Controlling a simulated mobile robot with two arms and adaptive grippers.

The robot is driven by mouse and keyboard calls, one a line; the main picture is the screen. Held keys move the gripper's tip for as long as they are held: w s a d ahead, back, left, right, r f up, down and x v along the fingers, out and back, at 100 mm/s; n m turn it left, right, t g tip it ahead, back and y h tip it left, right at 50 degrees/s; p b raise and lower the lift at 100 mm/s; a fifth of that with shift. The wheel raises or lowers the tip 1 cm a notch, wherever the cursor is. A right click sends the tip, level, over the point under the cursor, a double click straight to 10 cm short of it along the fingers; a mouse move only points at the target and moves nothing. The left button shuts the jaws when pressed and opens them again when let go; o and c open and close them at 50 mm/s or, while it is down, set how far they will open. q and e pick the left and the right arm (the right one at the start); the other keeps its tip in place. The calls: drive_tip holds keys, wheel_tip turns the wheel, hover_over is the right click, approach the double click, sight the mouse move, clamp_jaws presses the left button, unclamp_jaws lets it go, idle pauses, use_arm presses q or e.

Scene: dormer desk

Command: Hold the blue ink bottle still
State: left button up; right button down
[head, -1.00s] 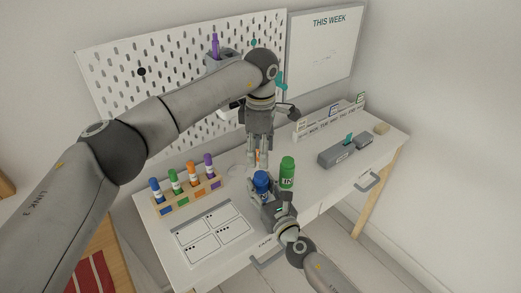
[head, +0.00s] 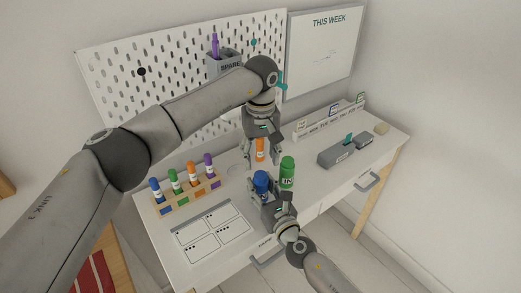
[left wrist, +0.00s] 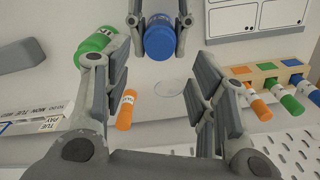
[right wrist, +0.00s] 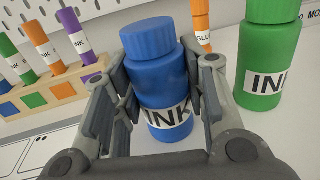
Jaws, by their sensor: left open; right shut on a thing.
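The blue ink bottle (right wrist: 160,85) stands upright with its cap on, between the fingers of my right gripper (right wrist: 165,100), which is shut on it. In the head view the blue bottle (head: 261,181) is on the desk, partly hidden by my right gripper (head: 268,200). The left wrist view also shows the blue cap (left wrist: 160,38) between the right fingers. My left gripper (head: 262,148) is open above the desk behind the bottle. Its fingers (left wrist: 158,100) are apart with nothing between them that I can see held; an orange glue bottle (left wrist: 126,108) is near one finger.
A green ink bottle (head: 287,172) stands close on the right of the blue one. A wooden rack (head: 188,196) with several coloured markers is on the left. A grey box (head: 338,153) and a week calendar strip (head: 330,122) are to the right. A card sheet (head: 212,234) lies in front.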

sight(260, 175)
use_arm(q)
wheel_tip(260, 175, down, 6)
drive_tip(key=shift+f, duration=0.25)
use_arm(e)
drive_tip(key=shift+f, duration=0.1)
